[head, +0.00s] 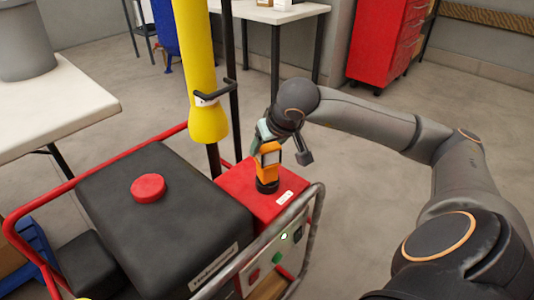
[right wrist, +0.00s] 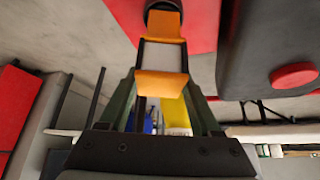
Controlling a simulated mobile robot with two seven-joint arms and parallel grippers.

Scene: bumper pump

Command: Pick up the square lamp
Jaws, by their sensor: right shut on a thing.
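The square lamp (head: 268,160) is orange with a pale square face and a dark round base. It stands upright at the red top (head: 240,186) of the machine in the head view; I cannot tell whether its base touches that surface. My right gripper (head: 266,140) is shut on the lamp from above and behind. In the right wrist view the lamp (right wrist: 162,55) sits between the two fingers (right wrist: 162,95), with its dark base at the top of the picture. My left gripper is not in view.
The machine has a black cover (head: 165,215) with a red button (head: 148,188) and a metal tube rail (head: 312,225) at its right front. A yellow post (head: 197,60) rises behind it. A white table (head: 75,110) stands at the left. Open floor lies to the right.

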